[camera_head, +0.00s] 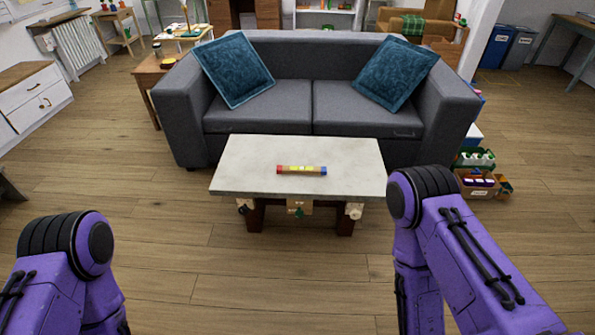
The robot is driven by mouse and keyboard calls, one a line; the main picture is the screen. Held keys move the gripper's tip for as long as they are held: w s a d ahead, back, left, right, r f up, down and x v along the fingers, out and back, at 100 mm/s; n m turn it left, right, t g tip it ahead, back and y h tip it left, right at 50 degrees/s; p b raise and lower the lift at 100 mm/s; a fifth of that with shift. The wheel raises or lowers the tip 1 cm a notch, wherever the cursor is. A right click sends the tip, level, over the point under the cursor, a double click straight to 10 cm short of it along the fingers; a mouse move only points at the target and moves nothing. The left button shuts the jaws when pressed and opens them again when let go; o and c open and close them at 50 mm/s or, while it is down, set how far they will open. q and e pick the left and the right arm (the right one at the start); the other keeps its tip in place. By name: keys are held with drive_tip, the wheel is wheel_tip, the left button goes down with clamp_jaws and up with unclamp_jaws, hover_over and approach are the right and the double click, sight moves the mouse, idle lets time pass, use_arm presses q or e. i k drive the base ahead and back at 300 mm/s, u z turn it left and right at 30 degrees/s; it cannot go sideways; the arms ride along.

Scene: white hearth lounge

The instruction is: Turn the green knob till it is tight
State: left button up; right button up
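The low table (245,165) has a light grey top and dark legs. My two purple arms rise at the lower left and lower right, both apart from the table. Both grippers are out of the picture.
A short bar (290,169) with a red left end, yellow middle and blue right end lies on the table. A grey sofa (270,95) with blue cushions stands behind it. Boxes (478,183) stand at the right. The floor before the table is clear.

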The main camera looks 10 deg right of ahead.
sight(299, 213)
drive_tip(key=z, duration=0.15)
drive_tip(key=i, duration=1)
drive_tip(key=z, duration=1.35)
